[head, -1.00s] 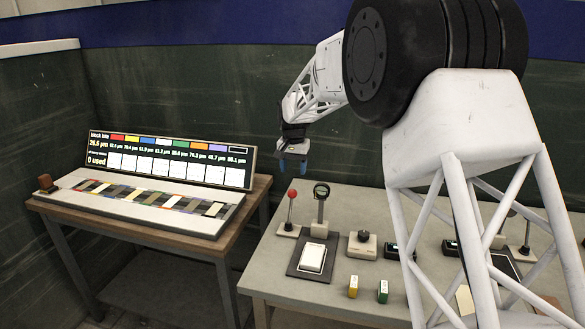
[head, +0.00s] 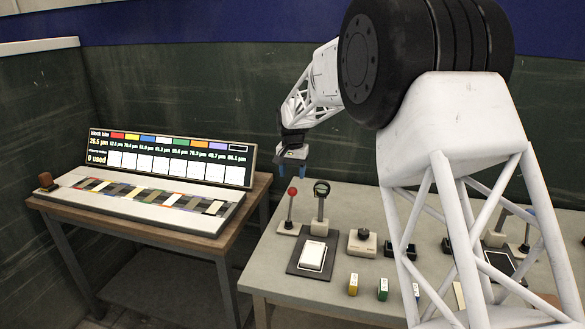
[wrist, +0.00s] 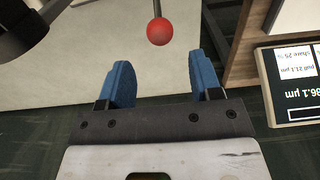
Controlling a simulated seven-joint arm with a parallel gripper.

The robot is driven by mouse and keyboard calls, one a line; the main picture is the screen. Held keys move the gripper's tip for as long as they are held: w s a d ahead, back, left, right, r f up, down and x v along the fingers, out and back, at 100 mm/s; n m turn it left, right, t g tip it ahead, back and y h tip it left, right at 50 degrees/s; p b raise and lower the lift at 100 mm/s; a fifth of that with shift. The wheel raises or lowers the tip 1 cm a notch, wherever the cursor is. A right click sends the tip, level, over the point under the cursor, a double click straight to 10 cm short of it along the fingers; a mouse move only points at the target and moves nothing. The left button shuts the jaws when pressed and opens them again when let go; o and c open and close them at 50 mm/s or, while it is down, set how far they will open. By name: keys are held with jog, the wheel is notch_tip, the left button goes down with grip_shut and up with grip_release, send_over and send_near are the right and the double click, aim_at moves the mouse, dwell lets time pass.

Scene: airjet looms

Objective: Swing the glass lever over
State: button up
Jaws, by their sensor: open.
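The glass lever (head: 321,190) has a dark ring-shaped head on a grey stem and stands upright in a pale base on the workbench. It is just right of a red-knobbed lever (head: 292,191). My gripper (head: 291,160), with blue fingertips, hangs above and behind the two levers and touches neither. In the wrist view my gripper (wrist: 158,75) is open and empty. The red knob (wrist: 160,31) shows beyond the fingertips, near the middle. A dark rounded thing (wrist: 18,28) at the upper left looks like the glass lever's head, partly cut off.
A white panel on a dark mat (head: 312,256), a dark knob (head: 362,240) and small yellow (head: 353,283) and green (head: 383,288) blocks are on the workbench (head: 265,270). A display board (head: 170,158) stands on a separate table at left. My arm hides part of the right side.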

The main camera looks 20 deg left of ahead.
aim_at(293, 188)
jog(key=shift+f, duration=3.15)
jog(key=shift+f, duration=0.1)
jog(key=c, duration=0.7)
